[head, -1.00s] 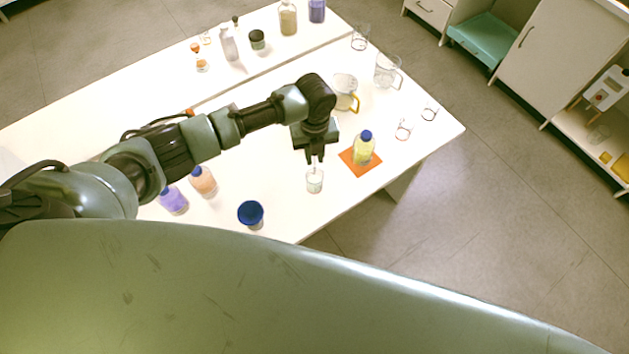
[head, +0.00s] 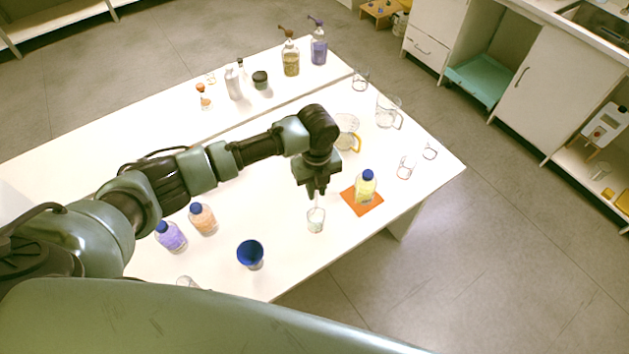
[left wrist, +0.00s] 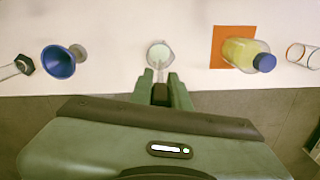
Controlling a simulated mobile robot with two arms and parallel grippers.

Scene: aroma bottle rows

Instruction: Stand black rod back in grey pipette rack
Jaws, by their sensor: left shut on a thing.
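My left gripper (head: 317,191) points down just above a small clear beaker (head: 316,220) near the front edge of the white table. It is shut on a thin pale rod (head: 316,203), whose lower end reaches into the beaker. In the left wrist view, the fingers (left wrist: 160,80) point at the beaker (left wrist: 160,54), with the thin rod between them. I cannot make out any black colour on this rod. I see no grey pipette rack in either view. My right gripper is out of view.
A yellow bottle with a blue cap (head: 365,186) stands on an orange mat (head: 372,209) right of the beaker. A blue funnel-like cup (head: 250,254) stands to the left. Glass jugs (head: 387,112) stand behind, on the right. The table's front edge is close.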

